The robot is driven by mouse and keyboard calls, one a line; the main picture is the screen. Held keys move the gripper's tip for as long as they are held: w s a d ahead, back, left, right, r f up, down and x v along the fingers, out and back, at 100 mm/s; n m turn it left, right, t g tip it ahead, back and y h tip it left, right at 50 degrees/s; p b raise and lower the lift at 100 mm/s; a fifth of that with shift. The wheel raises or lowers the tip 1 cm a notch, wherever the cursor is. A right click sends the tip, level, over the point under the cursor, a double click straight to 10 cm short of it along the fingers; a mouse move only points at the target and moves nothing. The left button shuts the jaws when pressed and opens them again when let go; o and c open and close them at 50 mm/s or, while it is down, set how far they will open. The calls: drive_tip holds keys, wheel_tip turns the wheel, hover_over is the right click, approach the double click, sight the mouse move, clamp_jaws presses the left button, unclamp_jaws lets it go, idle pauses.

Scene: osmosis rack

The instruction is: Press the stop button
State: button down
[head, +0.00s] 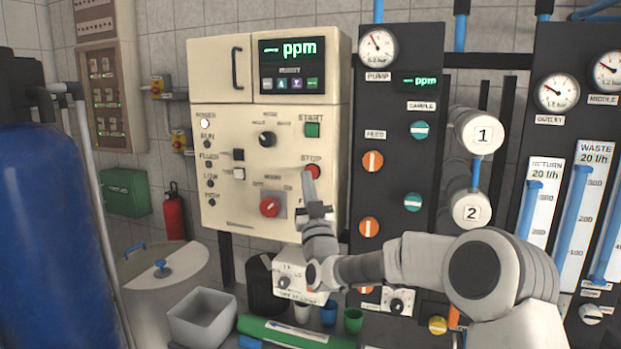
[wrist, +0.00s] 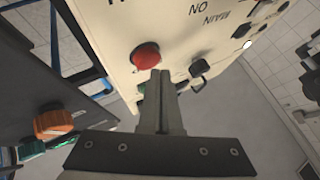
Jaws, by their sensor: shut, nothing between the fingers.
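The stop button (head: 313,171) is a round red button under the STOP label, near the right edge of a cream control cabinet. The green start button (head: 312,130) is above it. My gripper (head: 307,174) is shut and empty, its fingertips pointing up at the stop button and overlapping its lower left edge in the head view. In the wrist view the shut fingertips (wrist: 160,72) are right beside the red button (wrist: 145,56), which is mostly uncovered. I cannot tell whether they touch it.
A red rotary switch (head: 270,207) and a black knob (head: 267,139) are on the same cabinet, left of the button. A dark panel (head: 398,190) with gauge and orange and teal valves stands to the right. Cups and a grey bin (head: 203,318) are below.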

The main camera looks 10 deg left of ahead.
drive_tip(key=shift+s, duration=0.25)
drive_tip(key=s+b, duration=0.2)
drive_tip(key=s, duration=0.1)
drive_tip(key=s+b, duration=0.1)
drive_tip(key=s, duration=0.1)
drive_tip(key=shift+a, duration=0.4)
idle(0.4)
